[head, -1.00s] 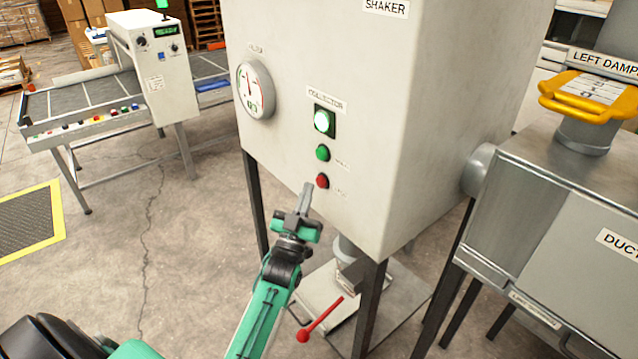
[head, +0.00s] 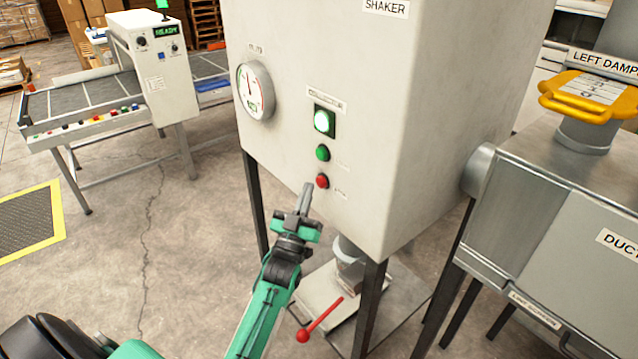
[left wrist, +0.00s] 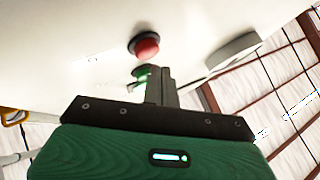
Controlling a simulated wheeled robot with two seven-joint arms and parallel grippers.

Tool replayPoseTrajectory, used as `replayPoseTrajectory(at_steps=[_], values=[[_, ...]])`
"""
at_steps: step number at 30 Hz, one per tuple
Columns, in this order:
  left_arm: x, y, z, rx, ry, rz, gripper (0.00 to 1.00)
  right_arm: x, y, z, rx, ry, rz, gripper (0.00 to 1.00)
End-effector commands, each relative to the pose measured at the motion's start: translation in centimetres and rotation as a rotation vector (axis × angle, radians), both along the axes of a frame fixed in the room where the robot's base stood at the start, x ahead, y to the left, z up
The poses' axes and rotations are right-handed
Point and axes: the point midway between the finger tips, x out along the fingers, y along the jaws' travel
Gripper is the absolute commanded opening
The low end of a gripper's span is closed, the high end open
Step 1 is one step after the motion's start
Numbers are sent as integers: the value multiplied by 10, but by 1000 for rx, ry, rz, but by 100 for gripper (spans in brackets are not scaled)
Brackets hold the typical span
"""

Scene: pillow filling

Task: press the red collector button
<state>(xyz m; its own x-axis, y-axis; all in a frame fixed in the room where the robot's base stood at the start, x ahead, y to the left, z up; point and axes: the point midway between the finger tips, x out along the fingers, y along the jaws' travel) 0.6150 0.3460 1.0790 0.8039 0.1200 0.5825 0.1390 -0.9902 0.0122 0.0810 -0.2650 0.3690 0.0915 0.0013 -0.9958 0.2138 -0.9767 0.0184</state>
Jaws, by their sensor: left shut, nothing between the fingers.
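The red collector button (head: 322,181) is the lowest control on the front of the white shaker cabinet (head: 420,90). Above it are a green button (head: 322,153) and a lit green lamp (head: 322,121). My left gripper (head: 308,186) is shut and empty, its fingertips just left of and slightly below the red button in the head view. Whether the tips touch the panel is hard to tell. In the left wrist view the red button (left wrist: 146,47) shows beyond the shut fingers (left wrist: 161,85), apart from them, and the green button (left wrist: 141,75) is partly hidden behind them. My right gripper is not in view.
A round gauge (head: 255,90) sits on the panel's left. A red-knobbed lever (head: 318,321) is below the cabinet. A metal duct box (head: 560,210) with a yellow damper handle (head: 590,97) stands at right. A conveyor machine (head: 150,70) stands at back left, with open floor between.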

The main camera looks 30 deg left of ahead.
Motion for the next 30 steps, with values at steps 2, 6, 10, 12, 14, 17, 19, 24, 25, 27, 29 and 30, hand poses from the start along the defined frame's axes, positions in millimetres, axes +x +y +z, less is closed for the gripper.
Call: replayPoseTrajectory(at_steps=[2, 6, 10, 12, 14, 17, 19, 24, 25, 27, 29, 30], values=[[0, 0, 0, 0, 0, 0, 0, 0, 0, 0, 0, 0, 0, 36], [0, 0, 0, 0, 0, 0, 0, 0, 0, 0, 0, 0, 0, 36], [0, 0, 0, 0, 0, 0, 0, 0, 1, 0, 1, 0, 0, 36], [1, -1, 0, 0, -1, 0, 0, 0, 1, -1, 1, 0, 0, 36], [3, -1, 0, -1, -1, -1, 0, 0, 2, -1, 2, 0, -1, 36], [6, -3, 0, -1, -1, -1, 0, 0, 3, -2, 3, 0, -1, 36], [8, -3, 0, 0, 0, 0, 0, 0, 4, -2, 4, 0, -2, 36], [8, -3, 0, 0, 0, 0, 0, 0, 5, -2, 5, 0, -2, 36], [8, -3, 0, 0, 0, 0, 0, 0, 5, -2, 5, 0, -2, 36], [8, -3, 0, 0, 0, 0, 0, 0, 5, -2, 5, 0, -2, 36], [8, -3, 0, 0, 0, 0, 0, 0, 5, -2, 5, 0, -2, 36], [8, -3, 0, 0, 0, 0, 0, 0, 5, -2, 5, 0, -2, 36]])
